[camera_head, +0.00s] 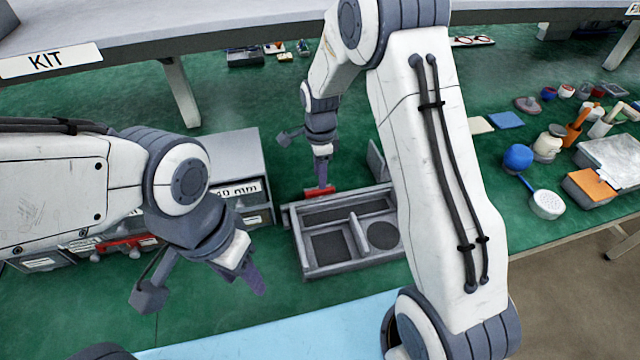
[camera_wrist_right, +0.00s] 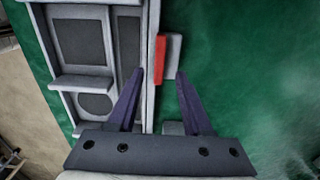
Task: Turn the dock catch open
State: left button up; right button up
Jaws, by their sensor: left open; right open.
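The dock (camera_head: 322,268) is a grey tray with compartments, one with a round recess, on the green table mat. The red dock catch (camera_head: 318,191) sits at its back edge; it also shows in the right wrist view (camera_wrist_right: 160,59) beside a small light grey block. My right gripper (camera_head: 322,178) is just above and behind the catch. In the right wrist view its open fingers (camera_wrist_right: 158,80) lie either side of the line to the catch, and I cannot tell whether they touch it. My left gripper (camera_head: 258,278) is open and empty, left of the dock.
Grey drawer boxes (camera_head: 215,160) stand left of the dock. A raised shelf marked KIT (camera_head: 50,60) runs along the back. A light blue mat (camera_head: 270,330) lies in front.

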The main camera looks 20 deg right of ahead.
notch_tip(320, 180, up, 5)
jog(key=shift+r, duration=0.2)
dwell(0.4)
